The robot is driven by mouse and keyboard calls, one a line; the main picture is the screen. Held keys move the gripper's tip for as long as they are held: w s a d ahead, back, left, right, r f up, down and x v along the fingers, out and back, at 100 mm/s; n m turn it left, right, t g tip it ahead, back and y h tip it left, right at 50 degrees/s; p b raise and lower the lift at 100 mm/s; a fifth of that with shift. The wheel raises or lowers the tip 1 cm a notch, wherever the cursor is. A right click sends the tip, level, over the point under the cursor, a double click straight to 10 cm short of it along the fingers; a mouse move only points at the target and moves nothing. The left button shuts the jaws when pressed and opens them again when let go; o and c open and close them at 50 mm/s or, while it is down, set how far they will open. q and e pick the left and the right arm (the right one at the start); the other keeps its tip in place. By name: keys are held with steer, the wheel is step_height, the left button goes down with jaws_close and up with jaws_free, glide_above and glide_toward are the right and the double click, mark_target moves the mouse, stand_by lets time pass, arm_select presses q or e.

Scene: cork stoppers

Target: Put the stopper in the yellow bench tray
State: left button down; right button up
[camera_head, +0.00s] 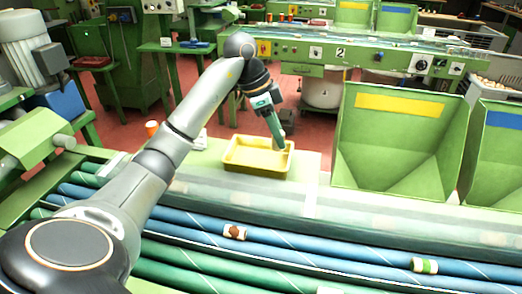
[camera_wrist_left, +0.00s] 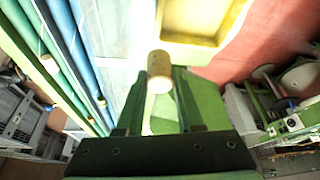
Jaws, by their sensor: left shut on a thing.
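My left gripper (camera_head: 280,143) reaches down at the right side of the yellow bench tray (camera_head: 232,168) in the head view. In the left wrist view my left gripper (camera_wrist_left: 160,85) is shut on a pale tan cork stopper (camera_wrist_left: 159,63), held at the fingertips. The yellow tray (camera_wrist_left: 196,39) shows at the top of the wrist view, and the stopper appears just outside its near left corner there. The stopper is too small to make out in the head view. The tray looks empty. My right gripper is not in view.
Blue and green rollers run across the front, carrying a stopper with a brown band (camera_head: 234,231) and one with a green band (camera_head: 425,265). A large green bin with a yellow label (camera_head: 400,102) stands right of the tray. An orange cup (camera_head: 152,129) stands at the left.

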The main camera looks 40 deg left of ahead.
arm_select(q)
steer(key=w+a+f, duration=0.1)
steer(key=a+f, duration=0.4)
steer(key=w+a+f, duration=0.1)
steer(key=a+f, duration=0.1)
steer(key=a, duration=0.1)
steer(key=shift+w+a+f, duration=0.1)
steer(key=shift+w+f, duration=0.05)
steer(key=shift+w, duration=0.15)
steer(key=shift+a+f, duration=0.15)
steer(key=shift+f, duration=1.6)
steer(key=shift+f, duration=0.2)
steer(key=c, duration=0.5)
jaws_free()
steer(key=shift+c, duration=0.2)
steer(key=shift+r, duration=0.1)
